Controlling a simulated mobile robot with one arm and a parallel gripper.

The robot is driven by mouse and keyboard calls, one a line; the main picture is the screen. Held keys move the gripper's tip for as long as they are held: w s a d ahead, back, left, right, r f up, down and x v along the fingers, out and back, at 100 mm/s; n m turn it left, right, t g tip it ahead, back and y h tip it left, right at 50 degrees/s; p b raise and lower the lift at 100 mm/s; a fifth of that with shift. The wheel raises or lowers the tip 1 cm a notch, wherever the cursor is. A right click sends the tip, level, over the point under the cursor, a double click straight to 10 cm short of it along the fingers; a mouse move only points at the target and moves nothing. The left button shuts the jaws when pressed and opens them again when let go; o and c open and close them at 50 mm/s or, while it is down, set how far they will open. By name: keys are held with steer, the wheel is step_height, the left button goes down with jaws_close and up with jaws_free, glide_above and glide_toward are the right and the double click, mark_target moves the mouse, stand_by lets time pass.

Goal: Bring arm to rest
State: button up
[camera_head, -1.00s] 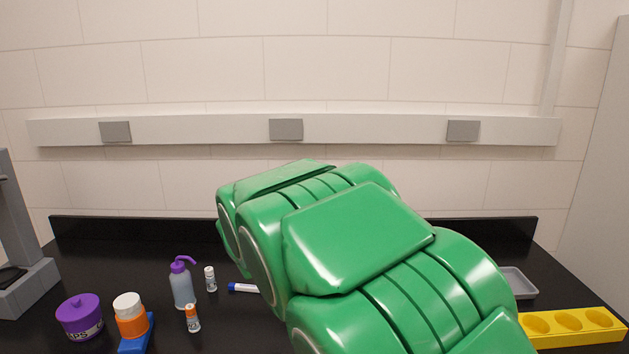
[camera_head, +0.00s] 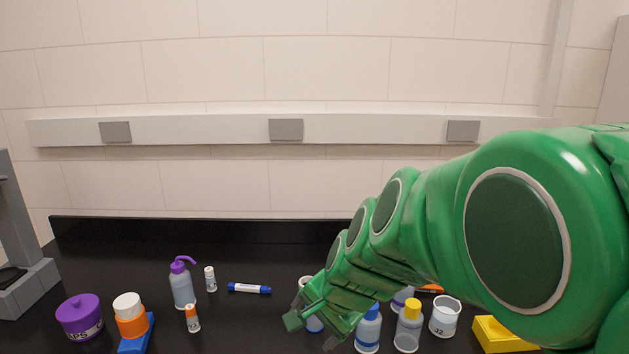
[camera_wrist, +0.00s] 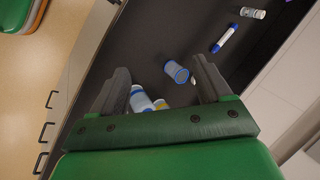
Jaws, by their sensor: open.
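My green arm (camera_head: 520,235) reaches in from the right of the head view, over the right part of the black counter. My gripper (camera_head: 318,332) is at its lower left end, over the counter's front middle. In the wrist view my gripper (camera_wrist: 164,72) has its two dark fingers wide apart with nothing held. A blue-and-white container (camera_wrist: 177,72) and a white bottle with a blue band (camera_wrist: 141,99) show beyond the fingers, on the counter. My arm hides part of the counter.
Below my arm stand a blue-capped bottle (camera_head: 368,330), a yellow-capped bottle (camera_head: 409,326), a beaker (camera_head: 445,317) and a yellow rack (camera_head: 500,337). A blue marker (camera_head: 249,288), a purple-topped wash bottle (camera_head: 182,285) and a purple jar (camera_head: 79,318) are left. The back counter is clear.

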steer(key=s+d+f+n+g+h, duration=0.1)
steer(key=s+d+f+n+g, duration=0.1)
steer(key=s+d, duration=0.5)
steer(key=s+d+f+n+g+h, duration=0.1)
steer(key=s+d+n+g, duration=0.3)
steer(key=s, duration=1.1)
steer(key=d+n+h, duration=0.1)
steer(key=d, duration=0.2)
steer(key=shift+s+f+n+h, duration=0.2)
steer(key=shift+f+n+h, duration=0.1)
steer(key=shift+f, duration=0.05)
